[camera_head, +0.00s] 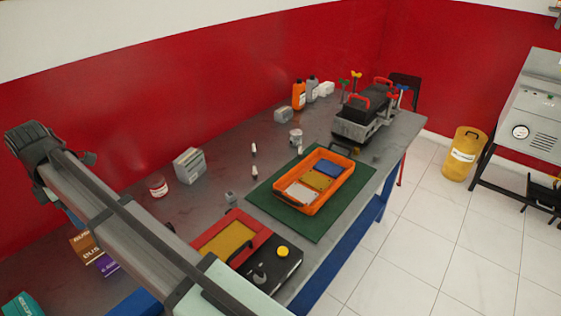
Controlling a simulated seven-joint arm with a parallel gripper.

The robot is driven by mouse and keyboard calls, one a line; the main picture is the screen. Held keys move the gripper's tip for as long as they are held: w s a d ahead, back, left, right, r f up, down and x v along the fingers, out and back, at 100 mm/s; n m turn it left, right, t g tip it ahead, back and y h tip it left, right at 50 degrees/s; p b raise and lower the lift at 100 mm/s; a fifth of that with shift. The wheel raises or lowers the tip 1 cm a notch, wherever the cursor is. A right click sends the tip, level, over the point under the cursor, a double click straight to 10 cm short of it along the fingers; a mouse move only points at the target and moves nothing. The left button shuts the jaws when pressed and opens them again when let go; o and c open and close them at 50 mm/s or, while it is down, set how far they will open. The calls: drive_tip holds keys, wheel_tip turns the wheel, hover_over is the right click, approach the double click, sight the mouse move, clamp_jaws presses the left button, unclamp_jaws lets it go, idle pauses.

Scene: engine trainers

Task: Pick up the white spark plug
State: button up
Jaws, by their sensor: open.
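Small slim pieces that look like spark plugs stand on the grey workbench (219,166). One white piece with dark parts (254,149) is left of the orange tray, and a second pale one (253,173) is just in front of it. A third pale one (300,150) is by the tray's back left corner. They are too small for me to tell which is the white spark plug. My arm crosses the lower left, apart from all three. I cannot make out my gripper's fingers.
An orange tray (311,208) with coloured bins lies on a green mat (258,201). A red case (262,227) and black box (285,270) are in front. Bottles (299,95), a grey block (189,165), a white-and-red jar (157,186) and an engine model (364,118) stand around.

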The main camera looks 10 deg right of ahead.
drive_tip(key=c, duration=0.5)
drive_tip(key=shift+c, duration=0.2)
drive_tip(key=shift+w+d+f, duration=0.2)
drive_tip(key=shift+w, duration=0.05)
drive_tip(key=w+d+f+m+t+h, duration=0.1)
drive_tip(key=w+d+f+t+h, duration=0.1)
drive_tip(key=w+d+f, duration=0.45)
drive_tip(key=n+t+h, duration=0.1)
drive_tip(key=t+h, duration=0.6)
drive_tip(key=t, duration=0.1)
approach(255, 171)
wheel_tip(255, 171, up, 3)
drive_tip(key=a, duration=0.2)
drive_tip(key=shift+s+d+r+x, duration=0.1)
drive_tip(key=shift+d+x, duration=0.05)
drive_tip(key=shift+x, duration=2.1)
drive_tip(key=shift+s+d+r+x, duration=0.1)
drive_tip(key=shift+d+x, duration=0.1)
drive_tip(key=shift+x, duration=2)
drive_tip(key=shift+s+d+r+x, duration=0.1)
drive_tip(key=shift+d+x, duration=0.05)
drive_tip(key=shift+x, duration=2.1)
